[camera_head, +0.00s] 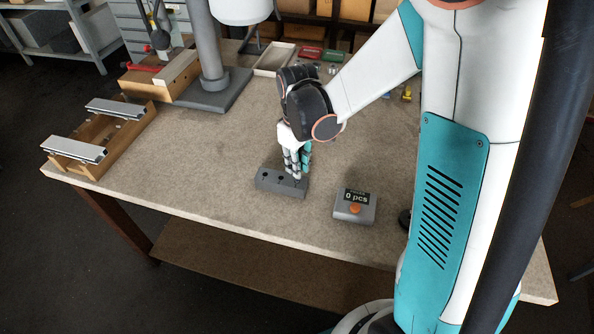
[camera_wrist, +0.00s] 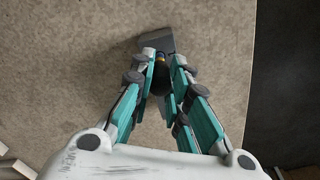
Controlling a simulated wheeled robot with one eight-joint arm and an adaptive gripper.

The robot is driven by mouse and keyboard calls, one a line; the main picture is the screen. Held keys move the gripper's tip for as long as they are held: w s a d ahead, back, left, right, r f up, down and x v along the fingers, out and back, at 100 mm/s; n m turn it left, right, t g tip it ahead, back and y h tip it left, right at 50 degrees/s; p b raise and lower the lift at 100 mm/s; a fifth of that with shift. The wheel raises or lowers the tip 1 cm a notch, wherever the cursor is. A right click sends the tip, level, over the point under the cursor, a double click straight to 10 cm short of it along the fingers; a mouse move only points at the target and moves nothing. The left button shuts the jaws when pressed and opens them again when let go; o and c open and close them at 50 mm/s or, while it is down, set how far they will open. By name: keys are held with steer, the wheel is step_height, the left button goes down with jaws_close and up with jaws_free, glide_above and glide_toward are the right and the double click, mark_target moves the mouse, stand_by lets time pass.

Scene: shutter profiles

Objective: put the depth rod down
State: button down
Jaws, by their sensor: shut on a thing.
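My gripper (camera_head: 297,170) is over the right end of a grey block (camera_head: 280,183) with dark round holes in its top, near the table's front edge. In the wrist view my gripper (camera_wrist: 162,62) has its fingertips closed together on the depth rod (camera_wrist: 160,78), a dark piece with a small yellow part, seen nearly end-on. The rod's far end is hidden by the fingers, so I cannot tell how far it sits in a hole. Part of the block (camera_wrist: 157,41) shows just beyond the fingertips.
A grey counter box (camera_head: 354,205) reading "0 pcs" with an orange button stands right of the block. A wooden fixture (camera_head: 105,128) with metal profiles is at the left. A drill-press column stands on a dark base (camera_head: 215,97) behind. The table between is clear.

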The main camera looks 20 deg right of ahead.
steer(key=shift+f, duration=1.3)
steer(key=shift+f+b, duration=0.15)
steer(key=shift+b, duration=0.2)
steer(key=c, duration=1.5)
jaws_free()
steer(key=shift+c, duration=0.2)
